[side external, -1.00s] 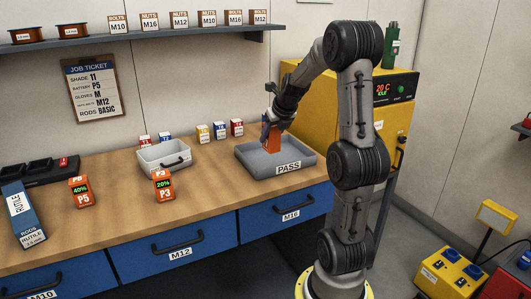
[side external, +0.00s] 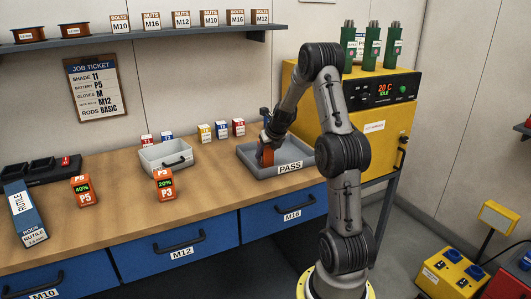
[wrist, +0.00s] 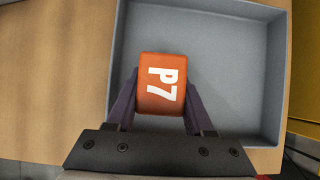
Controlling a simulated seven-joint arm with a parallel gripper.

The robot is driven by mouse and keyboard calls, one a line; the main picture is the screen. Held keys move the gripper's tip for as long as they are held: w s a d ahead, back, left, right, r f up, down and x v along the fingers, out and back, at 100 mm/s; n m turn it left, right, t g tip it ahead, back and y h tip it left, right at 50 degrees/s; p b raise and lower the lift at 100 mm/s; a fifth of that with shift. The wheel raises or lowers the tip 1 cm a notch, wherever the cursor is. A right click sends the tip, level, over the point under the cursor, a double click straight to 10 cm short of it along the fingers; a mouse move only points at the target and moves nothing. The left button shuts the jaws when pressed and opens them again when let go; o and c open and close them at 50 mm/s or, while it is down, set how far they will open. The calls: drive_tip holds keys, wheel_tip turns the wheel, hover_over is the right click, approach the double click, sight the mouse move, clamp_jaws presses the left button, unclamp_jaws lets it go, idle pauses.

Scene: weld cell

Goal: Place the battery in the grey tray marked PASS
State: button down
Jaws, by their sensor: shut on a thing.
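An orange battery marked P7 (wrist: 163,84) is between the two fingers of my gripper (wrist: 160,105) in the wrist view. In the side view my gripper (side external: 268,146) is shut on the battery (side external: 267,157), low inside the left part of the grey PASS tray (side external: 298,154). The battery looks upright. I cannot tell whether its base touches the tray floor. In the wrist view the rest of the tray floor (wrist: 245,75) is empty.
Orange batteries P5 (side external: 84,191) and P3 (side external: 164,184) stand on the bench. A smaller grey tray (side external: 165,158) is left of the PASS tray, with several small boxes behind. A yellow machine (side external: 375,135) stands at the right.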

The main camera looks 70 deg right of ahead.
drive_tip(key=shift+c, duration=1.4)
unclamp_jaws()
drive_tip(key=shift+f, duration=0.1)
